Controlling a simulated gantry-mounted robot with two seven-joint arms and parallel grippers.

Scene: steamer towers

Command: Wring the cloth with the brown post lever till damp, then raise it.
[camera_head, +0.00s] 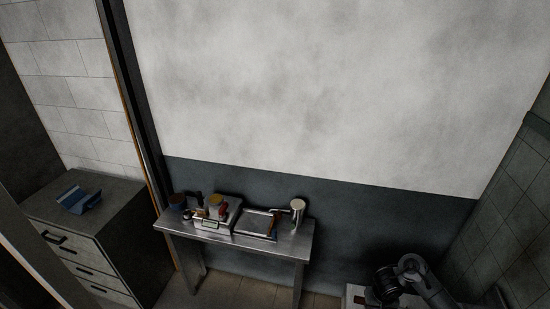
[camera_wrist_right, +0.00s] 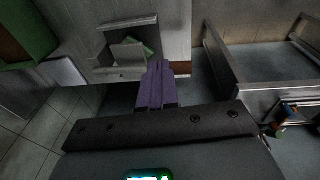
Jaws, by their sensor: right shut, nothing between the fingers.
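A metal table (camera_head: 240,237) stands against the dark lower wall in the head view. A cloth cannot be made out at this size. My right gripper (camera_wrist_right: 157,75) shows purple fingers in its wrist view, shut and empty, well away from the small items (camera_wrist_right: 287,112) at the right edge. My left gripper is not in view.
A white round-headed object (camera_head: 297,205) stands at the table's right. A scale-like box (camera_head: 213,221) with jars is at its left. A grey drawer cabinet (camera_head: 95,235) holding a blue object (camera_head: 77,200) stands farther left.

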